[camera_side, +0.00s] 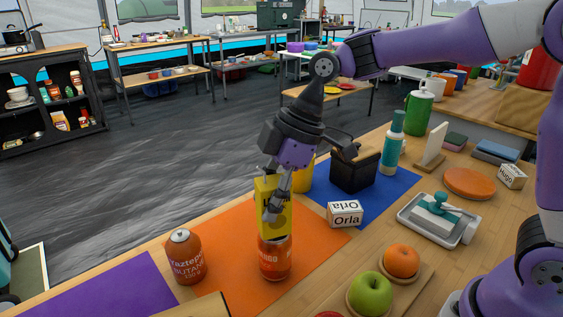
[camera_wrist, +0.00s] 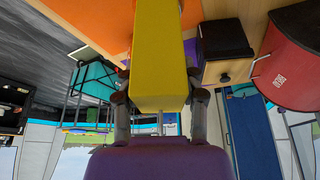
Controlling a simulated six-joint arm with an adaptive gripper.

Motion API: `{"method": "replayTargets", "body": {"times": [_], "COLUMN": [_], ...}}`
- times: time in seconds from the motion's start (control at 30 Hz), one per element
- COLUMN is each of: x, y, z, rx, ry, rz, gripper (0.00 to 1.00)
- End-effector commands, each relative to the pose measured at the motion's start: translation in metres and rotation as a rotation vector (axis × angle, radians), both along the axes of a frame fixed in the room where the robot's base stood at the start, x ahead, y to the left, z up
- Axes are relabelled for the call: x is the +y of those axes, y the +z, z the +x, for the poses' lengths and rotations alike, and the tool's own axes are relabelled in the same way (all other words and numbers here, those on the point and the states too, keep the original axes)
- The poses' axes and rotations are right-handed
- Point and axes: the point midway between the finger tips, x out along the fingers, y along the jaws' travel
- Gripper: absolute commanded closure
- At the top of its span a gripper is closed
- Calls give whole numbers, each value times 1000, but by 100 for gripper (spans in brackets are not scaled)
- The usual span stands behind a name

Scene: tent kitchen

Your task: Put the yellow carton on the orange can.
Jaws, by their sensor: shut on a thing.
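The yellow carton (camera_side: 267,190) is upright in my gripper (camera_side: 276,200), and it fills the middle of the wrist view (camera_wrist: 160,60). My gripper is shut on the carton, with one finger along each side in the wrist view (camera_wrist: 157,98). The orange can (camera_side: 274,263) stands upright on the orange mat (camera_side: 225,248). The carton's lower end is right at the can's top in the side view. I cannot tell whether they touch. The can does not show clearly in the wrist view.
An orange-brown butane canister (camera_side: 186,258) stands left of the can. A white Orla box (camera_side: 345,213) lies to the right, with a black box (camera_side: 354,172) on the blue mat (camera_side: 397,190) behind. A green apple (camera_side: 370,292) and an orange (camera_side: 402,260) are at front right.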

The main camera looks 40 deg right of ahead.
Motion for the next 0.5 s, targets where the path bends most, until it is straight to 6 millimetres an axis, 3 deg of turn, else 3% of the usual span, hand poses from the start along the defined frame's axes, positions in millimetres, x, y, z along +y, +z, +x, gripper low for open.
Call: {"method": "replayTargets", "body": {"times": [0.17, 0.2, 0.23, 0.5], "x": [0, 0, 0, 0], "y": [-3, -3, -3, -3], "z": [0, 0, 0, 0], "rx": [0, 0, 0, 0], "ry": [0, 1, 0, 0], "rz": [0, 0, 0, 0], "gripper": [76, 40, 26, 26]}}
